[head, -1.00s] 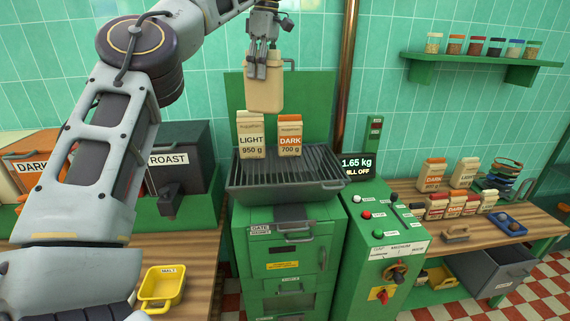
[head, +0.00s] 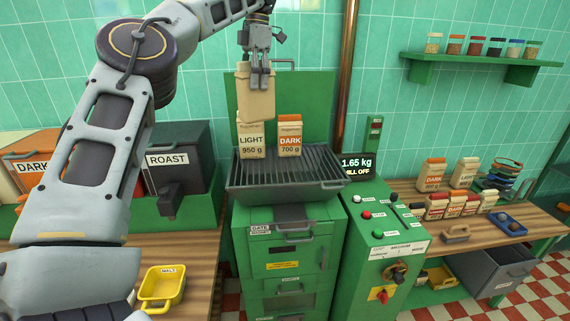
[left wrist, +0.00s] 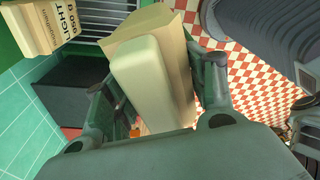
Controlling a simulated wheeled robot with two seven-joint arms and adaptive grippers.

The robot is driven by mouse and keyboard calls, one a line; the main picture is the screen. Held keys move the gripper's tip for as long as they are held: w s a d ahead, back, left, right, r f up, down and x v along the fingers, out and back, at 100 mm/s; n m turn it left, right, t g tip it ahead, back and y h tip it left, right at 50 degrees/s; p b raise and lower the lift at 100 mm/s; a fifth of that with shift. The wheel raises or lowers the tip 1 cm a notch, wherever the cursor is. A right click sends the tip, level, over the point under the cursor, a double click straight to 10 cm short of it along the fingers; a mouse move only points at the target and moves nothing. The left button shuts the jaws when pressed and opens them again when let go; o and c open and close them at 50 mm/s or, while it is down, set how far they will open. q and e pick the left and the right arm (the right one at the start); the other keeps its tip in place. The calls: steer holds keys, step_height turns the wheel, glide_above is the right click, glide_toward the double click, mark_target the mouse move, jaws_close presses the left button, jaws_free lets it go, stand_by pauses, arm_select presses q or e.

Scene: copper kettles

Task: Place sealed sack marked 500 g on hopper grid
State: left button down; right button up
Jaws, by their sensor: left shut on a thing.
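My left gripper (head: 257,78) is shut on a plain tan sack (head: 257,103), held upright above the back of the hopper grid (head: 318,162). The held sack (left wrist: 160,75) fills the middle of the left wrist view between the fingers; no label shows on it, so its weight cannot be read. On the grid stand a sack marked LIGHT 950 g (head: 251,142) and a sack marked DARK 700 g (head: 289,138). The held sack overlaps the top of the LIGHT sack in the head view; whether they touch cannot be told. My right gripper is not in view.
The display (head: 357,165) right of the grid reads 1.65 kg, MILL OFF. The grid's right half is bare. Several more sacks (head: 452,205) stand on the right bench. A yellow tray (head: 163,288) lies at lower left. A copper pipe (head: 346,60) rises behind.

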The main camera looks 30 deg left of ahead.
mark_target(245, 72)
arm_select(q)
steer(key=n, duration=0.5)
steer(key=s+n+h, duration=0.1)
steer(key=n, duration=0.1)
steer(key=shift+a+f+n, duration=0.2)
steer(key=shift+f+n, duration=0.05)
steer(key=shift+n, duration=0.05)
steer(key=n, duration=0.4)
steer(key=shift+s+d+n, duration=0.1)
steer(key=shift+s+n, duration=0.2)
steer(key=shift+s, duration=0.1)
steer(key=n, duration=0.3)
steer(key=shift+s+d+n+h, duration=0.15)
steer(key=shift+s+n+h, duration=0.1)
steer(key=shift+n+h, duration=0.15)
steer(key=n, duration=0.3)
steer(key=shift+s+d+t, duration=0.2)
steer(key=shift+t, duration=0.2)
steer(key=n, duration=0.4)
steer(key=shift+s+d+n, duration=0.1)
steer(key=shift+s+n, duration=0.15)
steer(key=shift+n, duration=0.05)
steer(key=n, duration=0.3)
steer(key=shift+s+t, duration=0.1)
steer(key=shift+t, duration=0.3)
steer(key=shift+n, duration=1.8)
steer(key=shift+n, duration=0.5)
